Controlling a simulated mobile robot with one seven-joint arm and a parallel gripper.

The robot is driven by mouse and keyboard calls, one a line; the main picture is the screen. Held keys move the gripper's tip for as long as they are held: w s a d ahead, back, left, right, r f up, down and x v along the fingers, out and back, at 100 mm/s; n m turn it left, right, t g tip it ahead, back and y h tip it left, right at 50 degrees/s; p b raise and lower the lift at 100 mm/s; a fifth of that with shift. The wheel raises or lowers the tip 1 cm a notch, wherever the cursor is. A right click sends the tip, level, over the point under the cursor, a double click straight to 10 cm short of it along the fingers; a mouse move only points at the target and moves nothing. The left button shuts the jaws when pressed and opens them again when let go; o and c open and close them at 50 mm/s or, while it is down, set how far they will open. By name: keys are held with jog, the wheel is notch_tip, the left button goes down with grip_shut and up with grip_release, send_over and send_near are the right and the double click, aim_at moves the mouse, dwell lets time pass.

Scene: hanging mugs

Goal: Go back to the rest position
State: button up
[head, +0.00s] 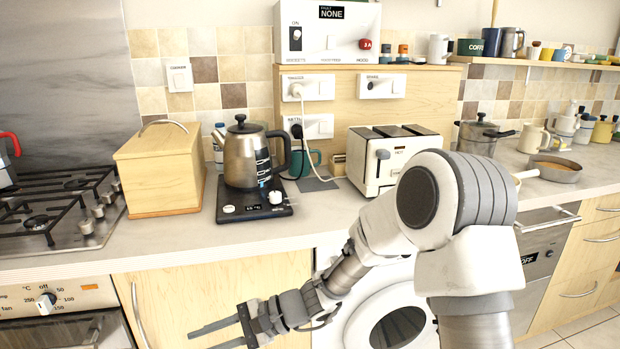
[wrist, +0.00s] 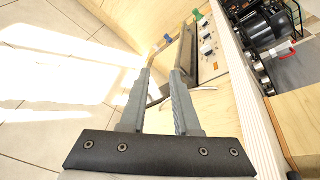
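My gripper (head: 222,334) is low in front of the lower cupboards, below the counter edge, at the bottom of the head view. Its two fingers are apart with nothing between them. The wrist view also shows my gripper (wrist: 164,75) with a gap between the fingers. Beyond the fingertips in that view are the cupboard fronts and the tiled floor. My arm reaches from the right of the head view down to the left, in front of the washing machine (head: 402,325).
The counter (head: 70,262) holds a kettle (head: 241,160) on its base, a wooden bread box (head: 160,172) and a toaster (head: 378,178). A gas hob (head: 50,215) is at left. A pan (head: 552,170) and pot (head: 478,138) are at right. Mugs stand on the shelf (head: 545,63).

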jog(key=s+d+r+n+t+h, duration=0.3)
jog(key=s+d+r+h, duration=0.2)
jog(key=d, duration=0.6)
jog(key=s+d+r+n+t+h, duration=0.2)
jog(key=s+d+r+h, duration=0.25)
jog(key=d, duration=0.65)
jog(key=s+d+r+n+t+h, duration=0.3)
jog(key=s+d+r+h, duration=0.15)
jog(key=d, duration=0.65)
notch_tip(320, 180, up, 17)
jog(key=p, duration=1.6)
jog(key=shift+r+p, duration=0.15)
jog(key=shift+p, duration=0.2)
jog(key=shift+w, duration=0.1)
